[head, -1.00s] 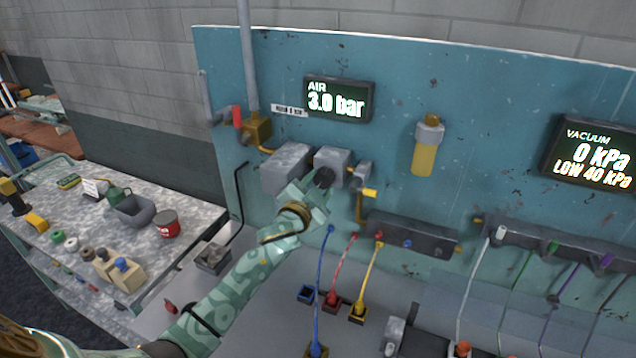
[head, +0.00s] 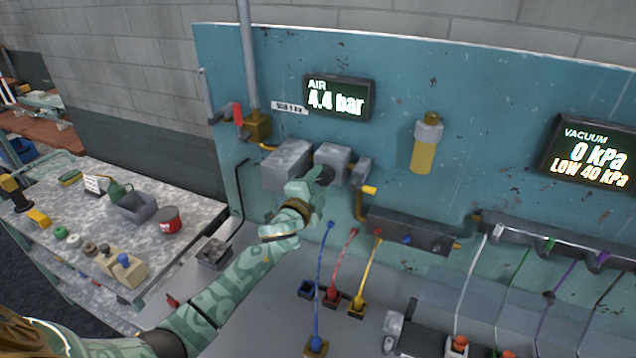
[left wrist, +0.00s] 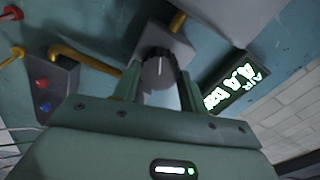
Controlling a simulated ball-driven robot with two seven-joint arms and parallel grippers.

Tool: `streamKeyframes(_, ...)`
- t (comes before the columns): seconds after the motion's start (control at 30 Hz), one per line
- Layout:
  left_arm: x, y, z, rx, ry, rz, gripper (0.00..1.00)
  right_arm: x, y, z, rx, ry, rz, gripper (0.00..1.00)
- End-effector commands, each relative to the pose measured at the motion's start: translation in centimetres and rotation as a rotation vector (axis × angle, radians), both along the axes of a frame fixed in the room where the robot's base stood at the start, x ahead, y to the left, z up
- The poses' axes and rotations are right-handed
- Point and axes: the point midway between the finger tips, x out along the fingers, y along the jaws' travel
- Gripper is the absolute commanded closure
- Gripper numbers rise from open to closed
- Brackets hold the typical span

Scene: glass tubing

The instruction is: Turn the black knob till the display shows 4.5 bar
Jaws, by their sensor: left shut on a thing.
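The black knob (head: 325,176) sits on the front of a grey regulator block (head: 333,160) on the teal panel. The air display (head: 338,99) above it reads 4.4 bar. My left gripper (head: 318,184) is shut on the knob. In the left wrist view the knob (left wrist: 159,72) sits between the two fingers of my left gripper (left wrist: 159,84), with a pale mark line on its face. The air display also shows there, tilted (left wrist: 236,88). In the head view the gripper hides part of the knob. My right gripper is not in view.
A red-handled valve (head: 236,115) and a larger grey block (head: 287,164) are left of the knob. A yellow-tipped fitting (head: 369,190) is close on its right. Blue, red and yellow hoses hang below. A cluttered side table (head: 190,212) stands at the left.

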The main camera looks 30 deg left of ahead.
Motion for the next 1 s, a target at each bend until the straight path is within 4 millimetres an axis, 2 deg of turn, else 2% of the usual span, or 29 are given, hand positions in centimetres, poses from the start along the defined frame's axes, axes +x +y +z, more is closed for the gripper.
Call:
streamKeyframes(0.37,0.0,0.0,-0.1,0.005,0.002,0.000,0.80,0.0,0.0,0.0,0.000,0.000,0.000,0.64)
streamKeyframes(0.4,0.0,0.0,-0.1,0.005,0.002,0.000,0.54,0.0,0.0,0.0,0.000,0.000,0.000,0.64)
streamKeyframes(0.47,0.0,0.0,-0.1,0.005,0.002,0.000,0.38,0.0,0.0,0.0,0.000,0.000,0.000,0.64)
streamKeyframes(0.5,0.0,0.0,-0.1,0.004,0.002,0.000,0.35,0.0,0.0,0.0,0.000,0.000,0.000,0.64)
streamKeyframes(0.8,-0.3,0.0,-0.1,0.004,0.002,-0.001,0.35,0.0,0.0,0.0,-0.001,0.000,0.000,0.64)
streamKeyframes(0.87,-0.8,-0.1,-0.1,0.004,0.002,-0.001,0.35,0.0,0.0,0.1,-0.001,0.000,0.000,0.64)
streamKeyframes(1.0,-3.4,-0.2,-0.1,0.005,0.003,-0.002,0.35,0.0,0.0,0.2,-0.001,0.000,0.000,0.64)
